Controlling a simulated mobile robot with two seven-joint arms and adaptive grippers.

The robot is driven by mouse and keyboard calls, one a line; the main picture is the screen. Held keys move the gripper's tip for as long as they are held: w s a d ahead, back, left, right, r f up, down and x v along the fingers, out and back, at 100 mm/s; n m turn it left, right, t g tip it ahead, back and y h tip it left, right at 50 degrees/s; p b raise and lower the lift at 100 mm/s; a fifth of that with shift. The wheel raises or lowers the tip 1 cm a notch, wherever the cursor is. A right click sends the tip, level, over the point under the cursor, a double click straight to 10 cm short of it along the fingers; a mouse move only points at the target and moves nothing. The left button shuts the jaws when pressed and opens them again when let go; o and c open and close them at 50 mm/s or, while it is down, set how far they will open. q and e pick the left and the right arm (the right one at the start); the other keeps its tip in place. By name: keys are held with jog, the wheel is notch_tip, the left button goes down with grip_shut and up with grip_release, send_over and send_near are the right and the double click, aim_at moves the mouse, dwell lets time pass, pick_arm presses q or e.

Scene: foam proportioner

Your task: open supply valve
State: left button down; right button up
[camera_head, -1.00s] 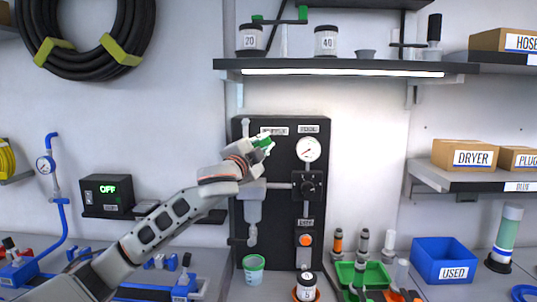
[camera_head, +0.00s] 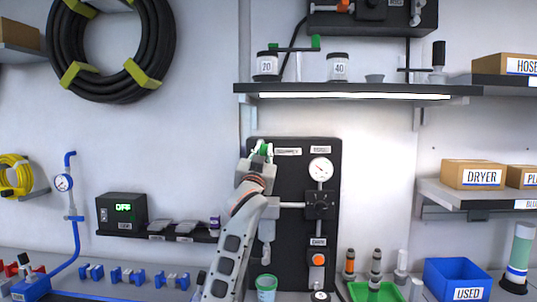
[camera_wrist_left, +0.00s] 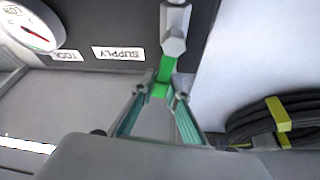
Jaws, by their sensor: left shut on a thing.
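The supply valve has a green handle (camera_head: 264,149) at the upper left of the black panel (camera_head: 328,225). In the left wrist view, the green handle (camera_wrist_left: 163,70) runs from a pale hex fitting (camera_wrist_left: 173,35) down between my fingers, roughly in line with it. The SUPPLY label (camera_wrist_left: 118,53) is beside it. My left gripper (camera_head: 261,157) is shut on the handle; its fingertips (camera_wrist_left: 160,92) are at its end. My left forearm rises from below and hides part of the panel's left side. My right gripper is not in view.
A lit shelf (camera_head: 350,90) juts out above. A green cup (camera_head: 266,285) stands below. A power box (camera_head: 122,212) and a coiled hose (camera_head: 110,88) are on the left.

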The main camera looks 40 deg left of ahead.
pick_arm(q)
jog(key=shift+s+a+n+g+y, duration=0.2)
jog(key=shift+a+n+g+y, duration=0.15)
jog(key=shift+n, duration=0.5)
jog(key=shift+s+a+n+g+y, duration=0.2)
jog(key=shift+n+y, duration=0.25)
jog(key=shift+n, duration=0.4)
jog(key=c, duration=2)
grip_release()
jog(key=shift+o, duration=0.2)
jog(key=shift+r, duration=0.1)
jog(key=v, duration=1.2)
jog(key=shift+f, duration=0.2)
